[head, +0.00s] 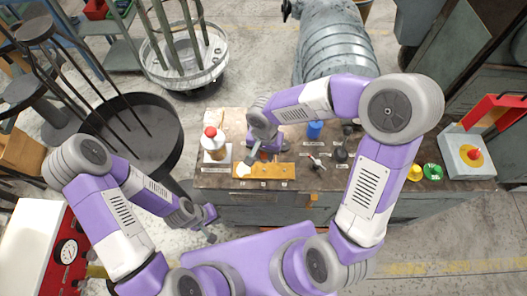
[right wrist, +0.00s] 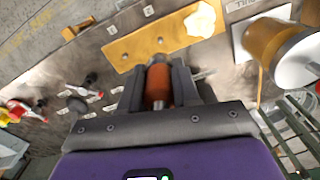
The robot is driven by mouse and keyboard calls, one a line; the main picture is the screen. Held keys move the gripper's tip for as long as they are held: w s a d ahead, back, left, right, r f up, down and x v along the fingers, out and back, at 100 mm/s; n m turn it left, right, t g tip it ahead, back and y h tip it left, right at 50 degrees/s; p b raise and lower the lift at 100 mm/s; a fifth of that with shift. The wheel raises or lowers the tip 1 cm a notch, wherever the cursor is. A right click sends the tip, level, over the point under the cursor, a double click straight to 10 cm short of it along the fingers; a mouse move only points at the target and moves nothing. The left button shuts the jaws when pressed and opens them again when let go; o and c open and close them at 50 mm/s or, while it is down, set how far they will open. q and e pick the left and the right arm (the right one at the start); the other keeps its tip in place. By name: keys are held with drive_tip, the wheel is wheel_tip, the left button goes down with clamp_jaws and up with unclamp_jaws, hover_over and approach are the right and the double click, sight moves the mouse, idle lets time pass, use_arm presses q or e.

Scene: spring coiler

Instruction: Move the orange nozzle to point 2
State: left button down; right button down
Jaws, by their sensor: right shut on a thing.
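The orange nozzle (right wrist: 158,84) is between the fingers of my right gripper (right wrist: 158,92) in the right wrist view. My right gripper (head: 254,155) is shut on it, just behind the yellow board (head: 275,171) in the head view. The board also shows in the right wrist view (right wrist: 138,43), with a white piece (right wrist: 201,20) at one end and small dark marks along it. Small number labels lie along the board's front side; I cannot read which is point 2. The nozzle is not clear in the head view. My left gripper (head: 210,224) hangs low in front of the bench, its fingers unclear.
A blue cylinder (head: 315,130), a dark knob (head: 341,154) and small tools are to the right.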

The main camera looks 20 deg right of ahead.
drive_tip(key=shift+s+a+f, duration=0.15)
drive_tip(key=shift+a, duration=0.05)
drive_tip(key=b, duration=0.4)
hover_over(264, 169)
wheel_tip(264, 169, down, 6)
drive_tip(key=shift+r, duration=0.25)
drive_tip(key=shift+f+b, duration=0.3)
drive_tip(key=shift+b, duration=0.15)
drive_tip(key=shift+r, duration=0.1)
idle(0.4)
drive_tip(key=shift+f+b, duration=0.65)
drive_tip(key=shift+b, duration=0.25)
idle(0.6)
drive_tip(key=c, duration=0.7)
unclamp_jaws()
drive_tip(key=shift+c, duration=0.2)
